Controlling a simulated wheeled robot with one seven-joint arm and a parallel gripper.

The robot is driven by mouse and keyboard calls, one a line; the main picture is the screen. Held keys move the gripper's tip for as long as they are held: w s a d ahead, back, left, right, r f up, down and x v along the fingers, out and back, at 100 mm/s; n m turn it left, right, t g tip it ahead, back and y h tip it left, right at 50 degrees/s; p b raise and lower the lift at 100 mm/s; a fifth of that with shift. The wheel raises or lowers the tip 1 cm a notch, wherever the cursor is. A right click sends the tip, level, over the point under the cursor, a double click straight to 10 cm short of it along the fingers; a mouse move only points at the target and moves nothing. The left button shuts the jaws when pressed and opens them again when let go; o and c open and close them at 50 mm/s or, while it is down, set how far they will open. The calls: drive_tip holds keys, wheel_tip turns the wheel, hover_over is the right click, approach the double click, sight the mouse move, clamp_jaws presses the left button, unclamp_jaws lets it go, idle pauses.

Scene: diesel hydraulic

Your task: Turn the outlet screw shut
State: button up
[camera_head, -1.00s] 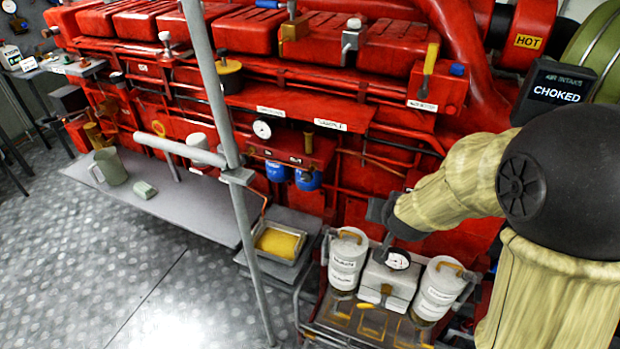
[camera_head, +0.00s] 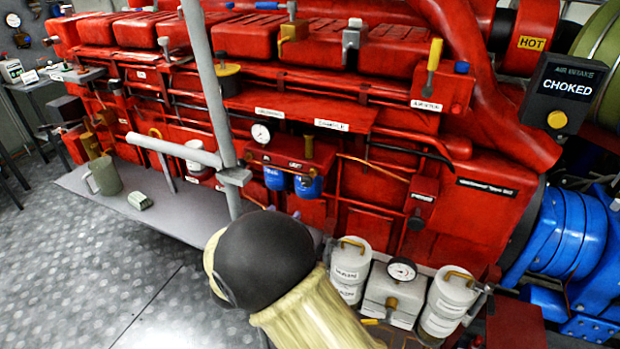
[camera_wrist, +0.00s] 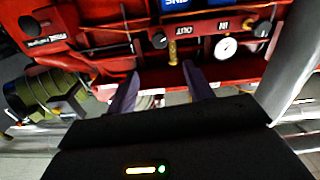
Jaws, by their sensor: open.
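The brass outlet screw (camera_head: 308,143) stands upright on the right end of the red filter head (camera_head: 287,160), above the blue filter bowls. In the wrist view the scene is upside down. There the screw (camera_wrist: 172,50) juts from the red block beside the OUT label, with the round gauge (camera_wrist: 225,47) to its right. My gripper (camera_wrist: 162,90) is open and empty; its two dark fingers point toward the filter head, with the screw apart from them, beyond the gap. In the head view my gripper is hidden behind my dark arm joint.
A grey pole (camera_head: 212,90) with a side bar stands left of the filter head; it also shows at the right of the wrist view (camera_wrist: 295,70). White canisters (camera_head: 350,268) and a gauge box (camera_head: 392,292) stand low at right. A mug (camera_head: 103,176) sits on the left shelf.

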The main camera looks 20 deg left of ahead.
sight(310, 175)
drive_tip(key=w, duration=0.5)
drive_tip(key=w+d+p, duration=0.1)
drive_tip(key=w, duration=0.5)
drive_tip(key=w+p, duration=0.1)
drive_tip(key=w, duration=0.5)
drive_tip(key=shift+w+d, duration=0.15)
drive_tip(key=shift+w, duration=0.1)
drive_tip(key=c, duration=1)
